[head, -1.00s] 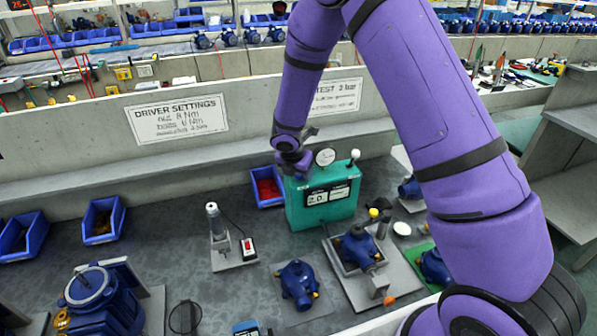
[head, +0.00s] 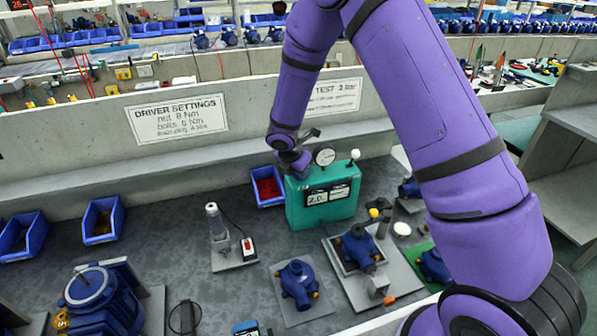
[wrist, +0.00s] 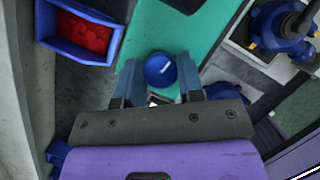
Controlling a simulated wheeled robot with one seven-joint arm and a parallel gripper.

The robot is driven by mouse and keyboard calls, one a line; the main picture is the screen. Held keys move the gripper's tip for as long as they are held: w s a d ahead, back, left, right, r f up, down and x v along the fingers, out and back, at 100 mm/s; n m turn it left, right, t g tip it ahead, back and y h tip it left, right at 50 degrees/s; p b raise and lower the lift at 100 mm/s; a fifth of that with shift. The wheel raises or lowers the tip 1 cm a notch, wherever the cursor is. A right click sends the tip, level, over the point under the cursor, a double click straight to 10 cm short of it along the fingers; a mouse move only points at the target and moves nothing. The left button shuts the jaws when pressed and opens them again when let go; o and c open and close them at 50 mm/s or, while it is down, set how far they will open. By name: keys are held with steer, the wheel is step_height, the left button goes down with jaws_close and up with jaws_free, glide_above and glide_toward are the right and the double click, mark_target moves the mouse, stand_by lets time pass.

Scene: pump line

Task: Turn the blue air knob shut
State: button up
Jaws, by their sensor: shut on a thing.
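The blue air knob (wrist: 160,68) shows as a round blue cap in the wrist view, on the green test box (wrist: 135,31). My gripper (wrist: 159,80) is shut on it, with one finger on each side. In the head view the test box (head: 318,212) stands on the bench with a gauge (head: 325,156) and a white-topped lever (head: 354,156) on top. My gripper (head: 295,172) is at the box's upper left corner there. The knob is hidden in that view by the gripper.
A blue bin of red parts (head: 257,187) stands close left of the box. Blue pumps (head: 297,281) on plates and a driver on a stand (head: 217,225) are in front. The low concrete wall (head: 100,165) runs behind.

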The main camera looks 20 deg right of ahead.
steer(key=m+g, duration=0.1)
steer(key=m, duration=0.3)
steer(key=shift+w+m+g+h, duration=0.1)
steer(key=shift+m+g+h, duration=0.2)
steer(key=shift+g, duration=0.1)
steer(key=m+g, duration=0.1)
steer(key=m, duration=0.2)
steer(key=shift+m, duration=0.3)
steer(key=m+g, duration=0.2)
steer(key=m, duration=0.2)
steer(key=shift+w, duration=0.15)
steer(key=shift+m+g+y, duration=0.5)
steer(key=shift+m+y, duration=0.1)
steer(key=shift+m, duration=1.3)
steer(key=o, duration=0.9)
